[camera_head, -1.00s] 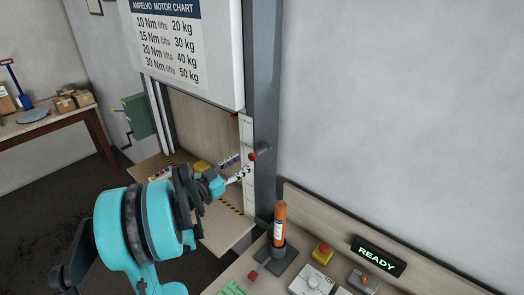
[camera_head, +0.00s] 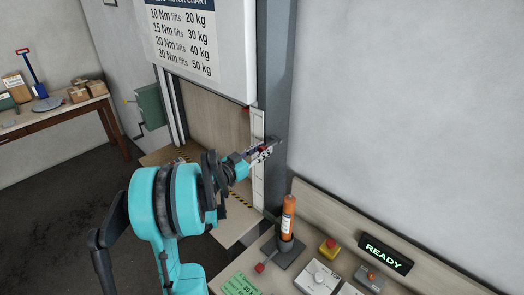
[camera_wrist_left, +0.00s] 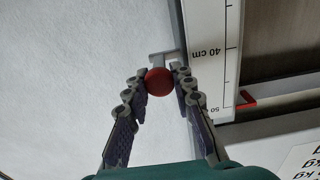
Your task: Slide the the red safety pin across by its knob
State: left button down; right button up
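The safety pin's round red knob (camera_wrist_left: 159,82) is in the middle of the left wrist view, in front of a grey bracket (camera_wrist_left: 164,57). In the head view the knob is largely hidden by my gripper at the grey post. My left gripper (camera_head: 262,154) reaches the post; in the wrist view its two fingers (camera_wrist_left: 161,78) stand close on either side of the knob. The left finger meets the knob's edge in the picture, and the right finger is very near it. Whether they press on it cannot be told. My right gripper is not in view.
The grey post (camera_head: 274,90) stands beside a white scale strip (camera_wrist_left: 208,60) with a red pointer (camera_wrist_left: 245,100). Below right is a console with an orange cylinder (camera_head: 288,218), a yellow and red button (camera_head: 328,249) and a READY display (camera_head: 385,254).

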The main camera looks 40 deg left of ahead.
pick_arm(q)
jog(key=a, duration=0.2)
jog(key=a+b, duration=0.1)
jog(key=a, duration=0.1)
jog(key=shift+w+a, duration=0.2)
jog(key=shift+a, duration=0.05)
jog(key=shift+d+r, duration=0.1)
jog(key=c, duration=1.3)
grip_release()
jog(key=shift+o, duration=0.2)
jog(key=shift+s, duration=0.1)
jog(key=shift+s, duration=0.35)
jog(key=s+a, duration=0.1)
jog(key=s, duration=1)
jog(key=shift+a, duration=0.15)
